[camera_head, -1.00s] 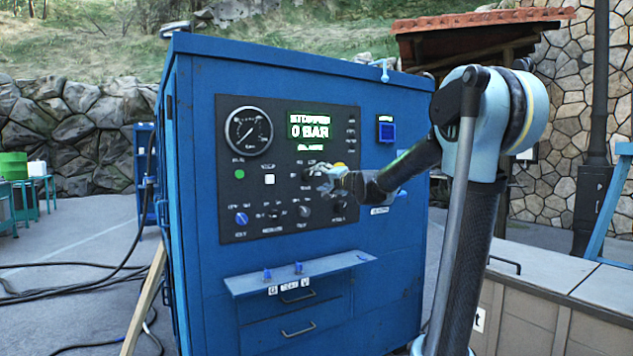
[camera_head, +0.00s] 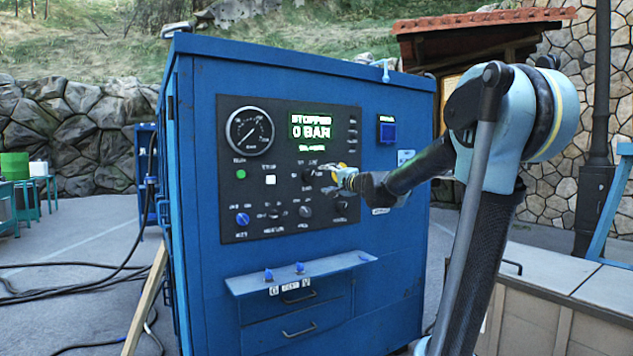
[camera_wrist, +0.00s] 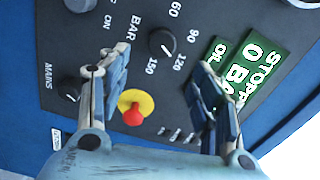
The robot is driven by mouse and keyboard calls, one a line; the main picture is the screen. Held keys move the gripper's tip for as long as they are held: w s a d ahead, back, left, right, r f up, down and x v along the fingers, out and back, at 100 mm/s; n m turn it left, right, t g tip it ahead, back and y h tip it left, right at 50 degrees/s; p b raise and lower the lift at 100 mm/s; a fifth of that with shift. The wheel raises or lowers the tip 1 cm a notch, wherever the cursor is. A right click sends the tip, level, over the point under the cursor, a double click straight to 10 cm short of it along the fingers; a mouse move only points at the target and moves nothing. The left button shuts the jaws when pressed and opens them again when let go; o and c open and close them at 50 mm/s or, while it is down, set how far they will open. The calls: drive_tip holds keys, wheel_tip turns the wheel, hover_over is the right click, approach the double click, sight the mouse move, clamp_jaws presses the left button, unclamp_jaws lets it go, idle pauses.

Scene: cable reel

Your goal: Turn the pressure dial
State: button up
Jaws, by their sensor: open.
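The pressure dial is a black knob (camera_wrist: 162,42) on the dark control panel, with BAR and numbers from 60 to 150 around it. In the head view the dial (camera_head: 308,176) sits below the green display, just left of my gripper (camera_head: 338,177). In the wrist view my gripper (camera_wrist: 160,70) is open, its two fingers apart with nothing between them. The dial shows beyond the gap between the fingertips, apart from both. The display (camera_head: 311,127) reads STOPPED and 0 BAR.
A red emergency button on a yellow disc (camera_wrist: 134,108) lies between the fingers' lower parts in the wrist view. The MAINS knob (camera_wrist: 70,88) is left of the left finger. A shelf (camera_head: 300,271) juts from the blue cabinet (camera_head: 195,200) below the panel.

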sight(311, 176)
drive_tip(key=s+d+m, duration=0.2)
drive_tip(key=s+m, duration=0.2)
drive_tip(key=m, duration=0.9)
drive_tip(key=x, duration=1.7)
drive_tip(key=shift+w+d, duration=0.1)
drive_tip(key=shift+w, duration=0.05)
drive_tip(key=c, duration=1.1)
